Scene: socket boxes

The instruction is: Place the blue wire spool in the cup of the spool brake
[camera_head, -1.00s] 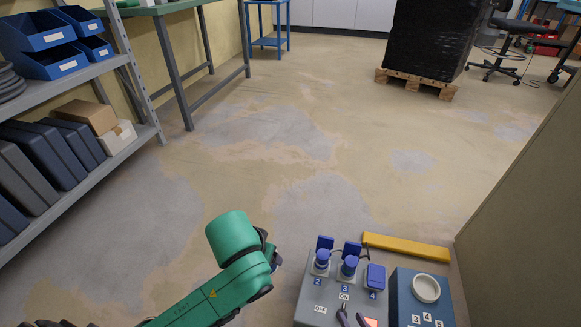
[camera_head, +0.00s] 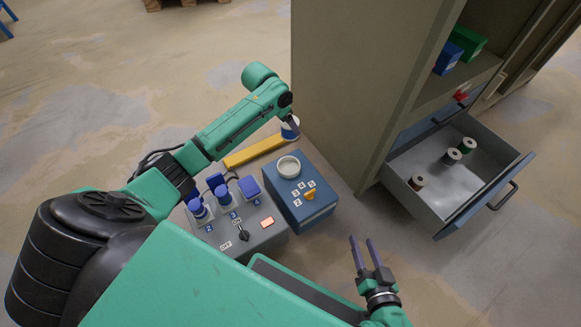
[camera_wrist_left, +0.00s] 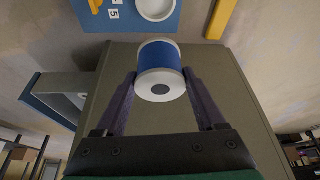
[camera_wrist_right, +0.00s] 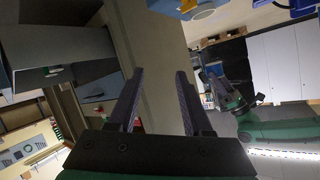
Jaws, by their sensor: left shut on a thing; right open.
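The blue wire spool (camera_wrist_left: 159,68) with white flanges is between the fingers of my left gripper (camera_wrist_left: 160,85), which is shut on it. In the head view the spool (camera_head: 290,128) shows at the end of my left arm, beyond the brake box and partly hidden by the gripper. The spool brake is a blue box (camera_head: 318,208) with a round white cup (camera_head: 288,167) on top, empty, plus number labels and an orange knob. The cup also shows at the top of the left wrist view (camera_wrist_left: 156,6). My right gripper (camera_head: 362,240) is open and empty, right of the brake box.
A grey socket box (camera_head: 262,243) with blue plugs and a lit orange button stands left of the brake. A yellow bar (camera_head: 254,150) lies behind them. A cabinet (camera_head: 350,90) stands at the right, its open drawer (camera_head: 425,205) holding 3 other spools.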

